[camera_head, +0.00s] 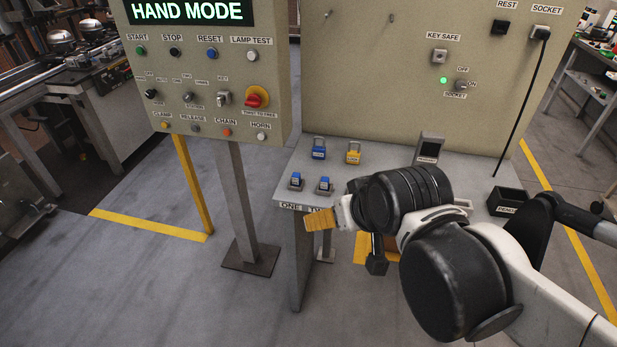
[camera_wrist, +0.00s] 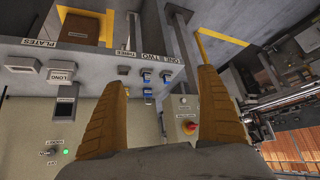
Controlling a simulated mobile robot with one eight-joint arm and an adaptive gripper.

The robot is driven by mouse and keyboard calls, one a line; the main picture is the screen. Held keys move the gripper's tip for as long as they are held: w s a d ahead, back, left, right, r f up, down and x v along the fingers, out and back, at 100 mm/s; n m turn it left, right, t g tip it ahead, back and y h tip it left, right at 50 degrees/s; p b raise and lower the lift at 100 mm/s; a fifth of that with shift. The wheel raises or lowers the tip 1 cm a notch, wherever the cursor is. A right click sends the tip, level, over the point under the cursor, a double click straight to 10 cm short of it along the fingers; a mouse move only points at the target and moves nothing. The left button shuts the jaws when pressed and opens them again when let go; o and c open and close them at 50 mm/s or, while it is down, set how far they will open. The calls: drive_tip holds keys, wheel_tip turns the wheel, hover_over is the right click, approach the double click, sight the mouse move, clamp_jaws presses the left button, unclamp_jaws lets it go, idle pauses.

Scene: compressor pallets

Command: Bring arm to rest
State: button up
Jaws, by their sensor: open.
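My gripper (camera_head: 320,219) is in front of the shelf's front edge in the head view, with one orange-tan finger showing clearly beside the "ONE TWO" labels. In the wrist view my gripper (camera_wrist: 158,76) has its two fingers wide apart with nothing held between them. My arm reaches in from the lower right of the head view, bent, with its dark joints over the right part of the shelf (camera_head: 285,192). The arm hides part of the shelf and what lies under it.
A blue padlock (camera_head: 318,150), a yellow padlock (camera_head: 353,153), a dark handheld device (camera_head: 428,149) and a black bin (camera_head: 507,201) are on the shelf. A control panel (camera_head: 205,80) reading "HAND MODE" stands left. Open floor (camera_head: 150,290) lies at lower left.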

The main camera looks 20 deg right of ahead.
drive_tip(key=shift+s+a+f+g, duration=0.15)
drive_tip(key=shift+s+a, duration=0.2)
drive_tip(key=shift+s, duration=0.4)
drive_tip(key=shift+s+a+f+g, duration=0.15)
drive_tip(key=shift+s+a, duration=0.15)
drive_tip(key=shift+s, duration=0.4)
drive_tip(key=shift+r, duration=0.1)
